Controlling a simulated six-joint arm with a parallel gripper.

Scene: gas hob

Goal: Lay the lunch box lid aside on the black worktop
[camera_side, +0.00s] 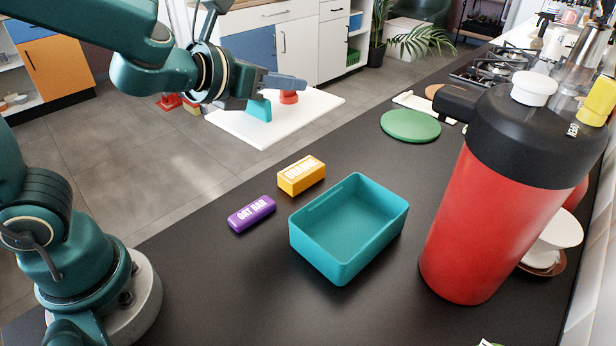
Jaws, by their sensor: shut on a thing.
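The teal lunch box (348,225) stands open and empty on the black worktop (310,285). A flat white panel, which I take for its lid (315,103), is held roughly level under my gripper (274,100), in upper middle view. My gripper is shut on it from above; a small teal piece and a red piece show at the grip, and the exact contact is hard to make out. In the picture the lid shows against the floor, beyond the worktop's left edge, with no support visible beneath it.
A purple oat bar (252,214) and a yellow-orange box (301,175) lie left of the lunch box. A large red flask (490,220) with a black top stands on the right. A green round board (410,125) lies farther back.

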